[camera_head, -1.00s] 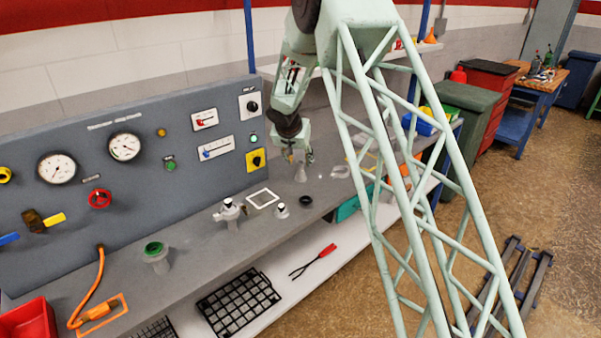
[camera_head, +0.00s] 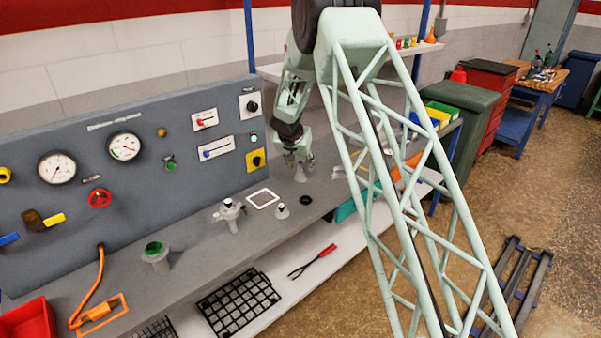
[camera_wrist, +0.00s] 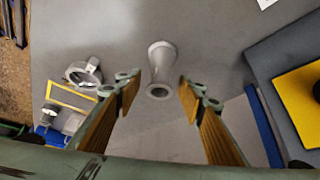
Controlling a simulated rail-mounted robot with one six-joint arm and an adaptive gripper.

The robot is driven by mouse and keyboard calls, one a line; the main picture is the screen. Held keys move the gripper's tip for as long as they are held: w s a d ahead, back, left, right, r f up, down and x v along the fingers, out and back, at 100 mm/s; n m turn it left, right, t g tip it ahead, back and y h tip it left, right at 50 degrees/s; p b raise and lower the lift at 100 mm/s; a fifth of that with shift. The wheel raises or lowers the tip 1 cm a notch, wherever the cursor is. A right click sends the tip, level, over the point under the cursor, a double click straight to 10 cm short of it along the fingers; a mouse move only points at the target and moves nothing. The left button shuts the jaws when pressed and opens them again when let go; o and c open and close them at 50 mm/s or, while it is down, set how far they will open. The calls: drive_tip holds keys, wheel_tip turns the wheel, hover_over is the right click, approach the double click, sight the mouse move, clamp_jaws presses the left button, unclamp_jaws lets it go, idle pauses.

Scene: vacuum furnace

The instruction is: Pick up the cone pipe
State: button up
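The cone pipe (camera_wrist: 160,72) is a grey tapered pipe on the grey bench. In the wrist view it stands out between and just beyond the tips of my gripper (camera_wrist: 156,98). The fingers are open, with a gap on both sides of the pipe and no contact visible. In the head view my gripper (camera_head: 299,162) hangs low over the bench, and the cone pipe (camera_head: 300,175) shows just below it, partly hidden by the fingers.
A metal clamp ring (camera_wrist: 84,74) and a yellow frame (camera_wrist: 70,98) lie left of the pipe in the wrist view. The control panel (camera_head: 130,175) stands behind the bench. A white frame (camera_head: 263,198), a valve fitting (camera_head: 230,213) and a black ring (camera_head: 306,200) lie nearby.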

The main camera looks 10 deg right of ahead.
drive_tip(key=c, duration=1)
drive_tip(key=shift+r, duration=0.1)
drive_tip(key=shift+r, duration=1.65)
drive_tip(key=s+a+b, duration=0.1)
drive_tip(key=s, duration=0.4)
drive_tip(key=s+a+r+b, duration=0.1)
drive_tip(key=s+a, duration=0.1)
drive_tip(key=s, duration=0.3)
drive_tip(key=s+a+b, duration=0.1)
drive_tip(key=s+b, duration=0.1)
drive_tip(key=s, duration=0.3)
drive_tip(key=shift+s+a+r, duration=0.2)
drive_tip(key=shift+r, duration=0.05)
drive_tip(key=shift+n+y, duration=0.4)
drive_tip(key=shift+n, duration=0.4)
drive_tip(key=s+d+r, duration=0.1)
drive_tip(key=s, duration=0.2)
drive_tip(key=s+d+r, duration=0.2)
drive_tip(key=s, duration=0.2)
drive_tip(key=s+d+r, duration=0.1)
drive_tip(key=s, duration=0.2)
drive_tip(key=shift+s+d+r, duration=0.2)
drive_tip(key=shift+s+r, duration=0.15)
drive_tip(key=shift+r, duration=0.05)
